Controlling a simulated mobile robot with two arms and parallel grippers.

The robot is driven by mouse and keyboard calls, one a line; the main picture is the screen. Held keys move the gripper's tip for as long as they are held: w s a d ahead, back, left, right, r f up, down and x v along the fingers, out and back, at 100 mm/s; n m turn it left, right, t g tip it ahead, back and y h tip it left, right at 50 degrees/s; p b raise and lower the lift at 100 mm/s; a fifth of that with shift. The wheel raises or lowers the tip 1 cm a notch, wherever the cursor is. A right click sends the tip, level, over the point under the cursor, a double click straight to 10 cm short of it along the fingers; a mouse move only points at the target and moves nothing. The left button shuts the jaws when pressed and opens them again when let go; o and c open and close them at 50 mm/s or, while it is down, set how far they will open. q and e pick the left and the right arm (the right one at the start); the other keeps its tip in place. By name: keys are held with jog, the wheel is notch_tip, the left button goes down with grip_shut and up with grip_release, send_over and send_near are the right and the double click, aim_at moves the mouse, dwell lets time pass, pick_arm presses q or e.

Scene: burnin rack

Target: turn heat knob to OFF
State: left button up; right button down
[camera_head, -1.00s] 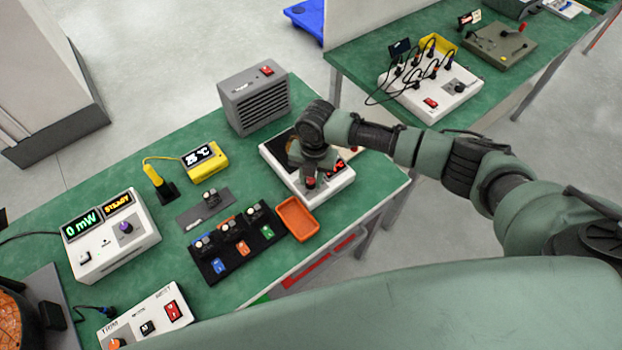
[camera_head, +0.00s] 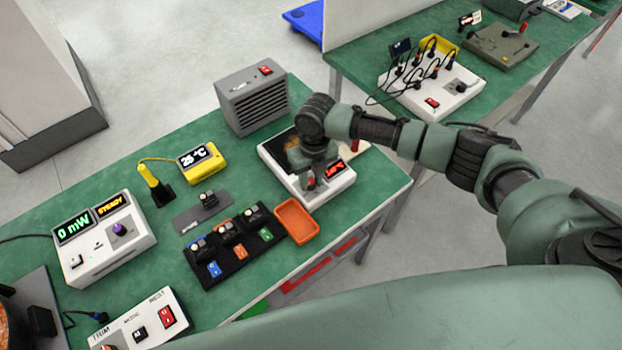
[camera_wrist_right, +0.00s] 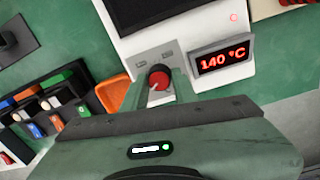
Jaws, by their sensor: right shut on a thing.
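The red heat knob (camera_wrist_right: 159,77) sits on the white hot plate (camera_wrist_right: 190,35) beside a red display (camera_wrist_right: 222,58) reading 140 °C in the right wrist view. My right gripper (camera_wrist_right: 160,90) is shut on the knob, with its fingers on either side. The knob bears a pale pointer mark; the labels beside it are too small to read. In the head view the hot plate (camera_head: 343,185) stands near the table's right end, and my right gripper (camera_head: 311,182) reaches down over its front, partly hiding the knob. My left gripper is not in view.
An orange tray (camera_head: 297,221) and a black rack (camera_head: 235,245) of small modules lie left of the hot plate. A grey fan heater (camera_head: 253,100) stands behind. A yellow thermometer (camera_head: 200,160) reads about 25 °C. A white meter (camera_head: 105,240) stands further left.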

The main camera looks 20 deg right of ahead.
aim_at(312, 181)
dwell(0.5)
jog(key=c, duration=1.1)
grip_release()
notch_tip(312, 181, up, 8)
jog(key=shift+d+f+b, duration=0.1)
jog(key=shift+d+b, duration=0.05)
jog(key=shift+b, duration=0.7)
